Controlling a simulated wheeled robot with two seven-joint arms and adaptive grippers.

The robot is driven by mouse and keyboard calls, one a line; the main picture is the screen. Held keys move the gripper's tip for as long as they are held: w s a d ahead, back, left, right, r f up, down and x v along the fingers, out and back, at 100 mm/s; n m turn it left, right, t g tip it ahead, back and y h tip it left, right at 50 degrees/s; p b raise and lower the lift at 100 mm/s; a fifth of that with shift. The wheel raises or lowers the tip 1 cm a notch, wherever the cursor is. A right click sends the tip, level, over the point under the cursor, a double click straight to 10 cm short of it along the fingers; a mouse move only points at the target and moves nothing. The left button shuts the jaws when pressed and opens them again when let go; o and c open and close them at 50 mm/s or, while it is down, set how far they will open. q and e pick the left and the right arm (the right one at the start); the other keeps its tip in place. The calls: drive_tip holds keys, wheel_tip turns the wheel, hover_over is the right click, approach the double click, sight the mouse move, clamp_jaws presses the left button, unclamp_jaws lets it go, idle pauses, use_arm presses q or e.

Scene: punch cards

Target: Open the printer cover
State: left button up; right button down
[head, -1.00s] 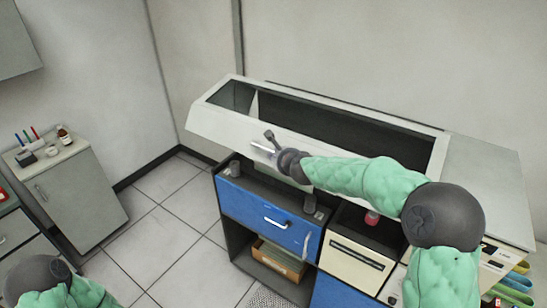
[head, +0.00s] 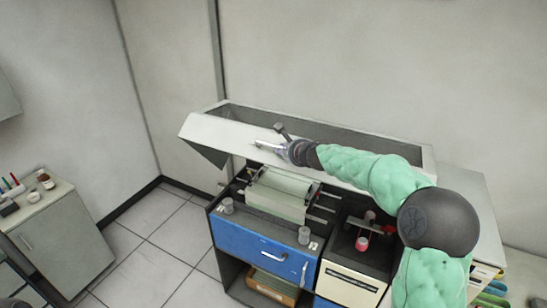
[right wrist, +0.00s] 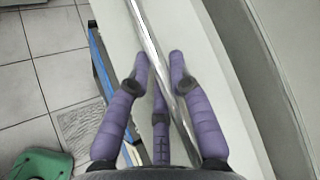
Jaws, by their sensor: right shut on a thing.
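The long white printer cover (head: 213,130) is tilted up at the front of the blue-and-cream printer cabinet (head: 245,236). An open gap shows beneath its front edge. My right gripper (head: 274,148) is at the front of the cover, shut on its metal handle (head: 262,144). In the right wrist view the purple fingers of this gripper (right wrist: 161,62) lie on both sides of the long shiny handle (right wrist: 147,34), against the pale cover (right wrist: 207,60). Pale paper on a roller (head: 280,190) shows inside the printer. My left gripper is out of view.
Grey knobs (head: 304,235) stand on the front ledge. A red-topped part (head: 362,243) sits in the right-hand bay. A side cabinet (head: 55,225) with small items stands at the left. Tiled floor (head: 165,225) is free between them. A wall is close behind the printer.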

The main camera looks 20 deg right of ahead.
drive_tip(key=shift+w+d+r+p, duration=0.15)
drive_tip(key=shift+d+r+p, duration=0.05)
drive_tip(key=shift+r, duration=0.25)
drive_tip(key=shift+w+d+r+p, duration=0.15)
drive_tip(key=shift+d+r, duration=0.05)
drive_tip(key=shift+r, duration=0.25)
drive_tip(key=c, duration=1.1)
unclamp_jaws()
drive_tip(key=shift+a, duration=0.15)
drive_tip(key=v, duration=1.2)
